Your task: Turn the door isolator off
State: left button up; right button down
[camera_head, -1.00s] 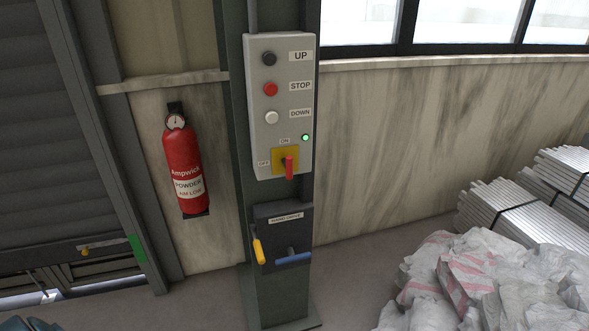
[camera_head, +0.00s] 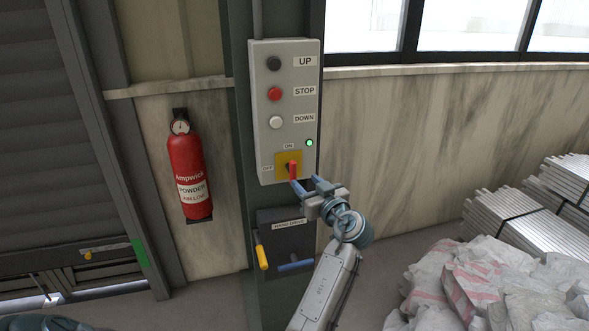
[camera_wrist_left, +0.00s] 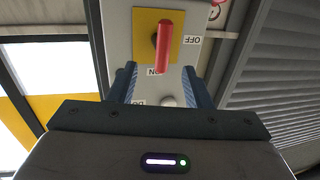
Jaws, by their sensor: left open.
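The door isolator is a red handle (camera_head: 293,169) on a yellow plate (camera_head: 281,160), low on the grey control box (camera_head: 284,133). The handle stands upright, in line with the ON label; the OFF label is to its left. A green lamp (camera_head: 309,143) glows on the box. My left gripper (camera_head: 306,183) is open just below and in front of the handle. My right gripper is out of view.
UP, STOP and DOWN buttons sit above the isolator. A hand-drive box (camera_head: 283,236) with yellow and blue handles is below, partly behind my arm. A fire extinguisher (camera_head: 189,172) hangs left. White sacks (camera_head: 480,285) and stacked metal bars (camera_head: 535,205) lie right.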

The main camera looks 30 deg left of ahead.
aim_at(294, 171)
pick_arm(q)
jog(key=p+x, duration=0.2)
jog(key=x, duration=0.5)
jog(key=shift+w+a+p, duration=0.2)
jog(key=shift+a+p, duration=0.1)
jog(key=shift+p, duration=0.05)
jog(key=shift+a+f, duration=0.1)
jog(key=shift+f, duration=0.05)
jog(key=shift+c, duration=0.5)
jog(key=c, duration=0.7)
jog(key=shift+c, duration=0.8)
